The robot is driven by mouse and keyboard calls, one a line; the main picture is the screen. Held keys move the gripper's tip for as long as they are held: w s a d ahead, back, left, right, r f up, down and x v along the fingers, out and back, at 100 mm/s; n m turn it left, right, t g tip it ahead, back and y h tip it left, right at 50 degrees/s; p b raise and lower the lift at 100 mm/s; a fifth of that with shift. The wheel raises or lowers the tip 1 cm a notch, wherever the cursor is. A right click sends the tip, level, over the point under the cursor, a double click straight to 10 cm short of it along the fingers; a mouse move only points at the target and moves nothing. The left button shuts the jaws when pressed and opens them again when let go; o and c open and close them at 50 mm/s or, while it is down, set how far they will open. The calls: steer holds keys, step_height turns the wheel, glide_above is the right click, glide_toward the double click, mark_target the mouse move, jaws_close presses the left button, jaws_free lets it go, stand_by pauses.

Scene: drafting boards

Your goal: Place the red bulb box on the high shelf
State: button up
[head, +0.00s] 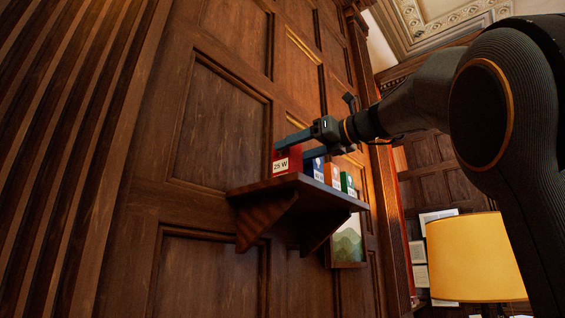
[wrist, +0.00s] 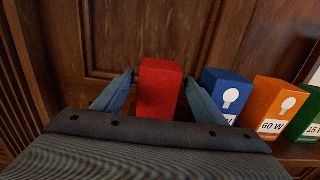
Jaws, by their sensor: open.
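The red bulb box (head: 286,163), with a white "25 W" label, stands upright at the left end of the high wooden shelf (head: 278,184). My gripper (head: 291,146) is open, with its fingers reaching around the box from the right in the head view. In the wrist view the red box (wrist: 159,88) stands between the two open fingers of my gripper (wrist: 158,88). Small gaps show on both sides of the box, and its lower part is hidden by my gripper's body.
A blue box (head: 315,168), an orange box (head: 332,176) and a green box (head: 348,183) stand in a row right of the red box. The blue one is close to my right finger in the wrist view. Panelled wall (head: 222,130) lies behind; a yellow lamp (head: 472,255) stands lower right.

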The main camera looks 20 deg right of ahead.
steer(key=shift+b+v, duration=0.65)
steer(key=shift+v, duration=2.05)
